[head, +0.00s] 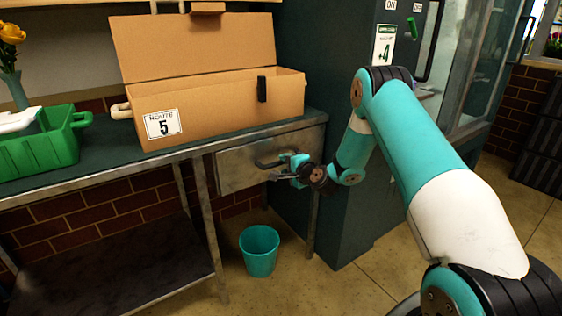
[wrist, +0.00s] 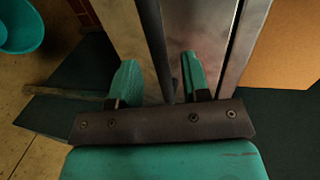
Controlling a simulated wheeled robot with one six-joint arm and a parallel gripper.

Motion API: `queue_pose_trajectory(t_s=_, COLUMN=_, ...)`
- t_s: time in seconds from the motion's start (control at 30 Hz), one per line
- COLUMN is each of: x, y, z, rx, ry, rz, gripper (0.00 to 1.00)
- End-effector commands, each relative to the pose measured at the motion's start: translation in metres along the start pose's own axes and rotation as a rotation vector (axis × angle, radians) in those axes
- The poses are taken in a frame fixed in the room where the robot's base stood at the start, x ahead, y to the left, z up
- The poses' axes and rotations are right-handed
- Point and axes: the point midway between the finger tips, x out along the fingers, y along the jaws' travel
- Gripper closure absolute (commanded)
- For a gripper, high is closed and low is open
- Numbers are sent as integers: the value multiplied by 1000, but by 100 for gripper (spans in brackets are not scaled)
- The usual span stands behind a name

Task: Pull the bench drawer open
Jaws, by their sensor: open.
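The bench drawer (head: 235,172) has a grey metal front under the right end of the bench. It looks closed, its face about level with the bench frame. Its dark bar handle (head: 265,165) is on the front. My gripper (head: 284,172) is at the handle, at the right part of the drawer front. In the wrist view, my gripper (wrist: 160,72) has its two teal fingers apart, and the dark handle bar (wrist: 152,35) runs between them. I cannot tell whether either finger touches the bar.
A cardboard box (head: 215,112) with its lid up stands on the bench (head: 95,155) above the drawer. A green crate (head: 45,155) is at the left. A teal bin (head: 259,252) stands on the floor below the drawer. A dark green cabinet (head: 345,225) is close on the right.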

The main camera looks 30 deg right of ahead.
Motion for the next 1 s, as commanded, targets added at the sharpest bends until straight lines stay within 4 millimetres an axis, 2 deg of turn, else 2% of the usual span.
queue_pose_trajectory(t_s=0.1, x=19, y=1, z=1, rx=-2, ry=-3, rz=0, gripper=57)
queue_pose_trajectory(t_s=0.2, x=28, y=0, z=0, rx=0, ry=-1, rz=0, gripper=57)
queue_pose_trajectory(t_s=0.57, x=35, y=1, z=0, rx=3, ry=0, rz=2, gripper=57)
queue_pose_trajectory(t_s=0.6, x=35, y=1, z=0, rx=2, ry=0, rz=2, gripper=59)
queue_pose_trajectory(t_s=0.77, x=35, y=1, z=0, rx=2, ry=0, rz=2, gripper=96)
queue_pose_trajectory(t_s=0.8, x=34, y=1, z=0, rx=2, ry=1, rz=2, gripper=100)
queue_pose_trajectory(t_s=1.0, x=34, y=1, z=-1, rx=2, ry=1, rz=2, gripper=100)
